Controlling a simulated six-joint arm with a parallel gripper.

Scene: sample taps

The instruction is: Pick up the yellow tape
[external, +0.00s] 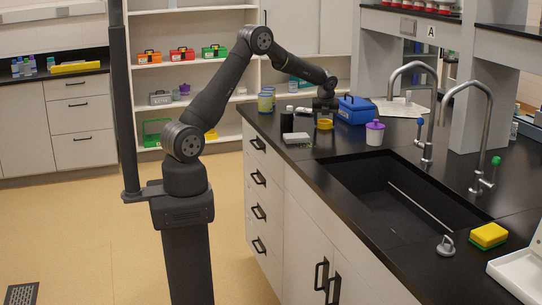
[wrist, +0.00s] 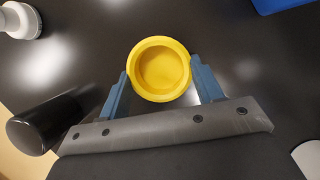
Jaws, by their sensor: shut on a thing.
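The yellow tape (wrist: 160,98) is a round yellow roll seen from above in the wrist view, between the two blue-grey fingers of my gripper (wrist: 160,88). The fingers are shut on its left and right sides. In the external view the yellow tape (external: 325,124) shows at the far end of the black counter, directly below my gripper (external: 325,112). I cannot tell whether it touches the counter or is slightly above it.
A blue box (external: 357,110) stands just right of the tape. A black bottle (external: 287,120), a pale block (external: 296,138) and a purple-lidded white jar (external: 375,133) are close by. The sink (external: 400,200) opens nearer the camera, with two tall taps beside it.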

